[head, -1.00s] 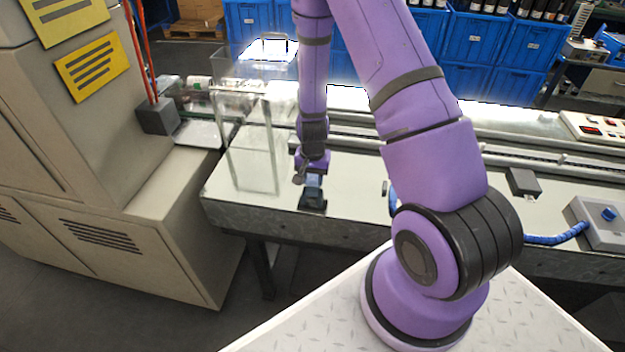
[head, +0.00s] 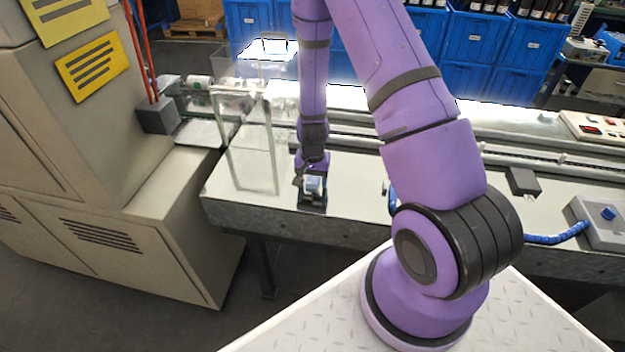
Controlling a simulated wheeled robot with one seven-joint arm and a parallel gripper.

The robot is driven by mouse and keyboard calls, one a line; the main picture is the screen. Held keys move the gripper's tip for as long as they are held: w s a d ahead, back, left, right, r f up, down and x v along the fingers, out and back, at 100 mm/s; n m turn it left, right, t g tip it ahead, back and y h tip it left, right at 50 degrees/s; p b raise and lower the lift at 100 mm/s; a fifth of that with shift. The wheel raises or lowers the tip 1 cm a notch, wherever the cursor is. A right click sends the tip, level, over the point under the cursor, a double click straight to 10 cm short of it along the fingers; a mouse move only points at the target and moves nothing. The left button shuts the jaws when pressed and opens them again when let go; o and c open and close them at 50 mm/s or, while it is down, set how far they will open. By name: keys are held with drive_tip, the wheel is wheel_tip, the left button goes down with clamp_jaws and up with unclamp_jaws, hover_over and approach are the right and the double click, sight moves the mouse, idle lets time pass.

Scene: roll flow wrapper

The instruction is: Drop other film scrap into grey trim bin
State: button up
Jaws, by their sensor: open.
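My gripper (head: 312,186) points down at the near edge of the steel table, just right of the clear guard. Its jaws are open. A small white and blue piece (head: 314,184) shows at the fingertips; I cannot tell whether it is film scrap or whether it touches the jaws. Just below it, a small black block (head: 312,203) sits on the table edge. I see no grey trim bin that I can make out, and no other film scrap is clear.
A clear guard (head: 250,160) stands left of my gripper. The beige machine cabinet (head: 130,215) fills the left. A conveyor rail (head: 440,148) runs behind. A black box (head: 522,181) and a grey control box (head: 598,222) stand right. Blue crates (head: 470,40) line the back.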

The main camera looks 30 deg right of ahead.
drive_tip(key=s+a+r+n+t, duration=0.1)
drive_tip(key=s+a+r, duration=0.1)
drive_tip(key=r, duration=0.9)
drive_tip(key=s+a+r+n+t, duration=0.1)
drive_tip(key=s+a+r+n, duration=0.1)
drive_tip(key=r, duration=1)
drive_tip(key=s+a+r+n+t, duration=0.1)
drive_tip(key=s+r, duration=0.1)
drive_tip(key=r, duration=0.9)
drive_tip(key=s+a+r+n+t, duration=0.1)
drive_tip(key=s+r+n, duration=0.1)
drive_tip(key=s+r, duration=0.4)
drive_tip(key=s+a+r+n+t, duration=0.1)
drive_tip(key=s+a+r+n, duration=0.1)
drive_tip(key=s+r, duration=0.4)
drive_tip(key=s, duration=0.4)
drive_tip(key=shift+s+r+n, duration=0.3)
drive_tip(key=shift+s+n, duration=0.1)
drive_tip(key=o, duration=0.3)
drive_tip(key=shift+s, duration=0.25)
drive_tip(key=m+g, duration=0.5)
drive_tip(key=m, duration=2.2)
hover_over(313, 179)
wheel_tip(313, 179, down, 37)
drive_tip(key=shift+d+f, duration=0.1)
drive_tip(key=shift+f, duration=4.9)
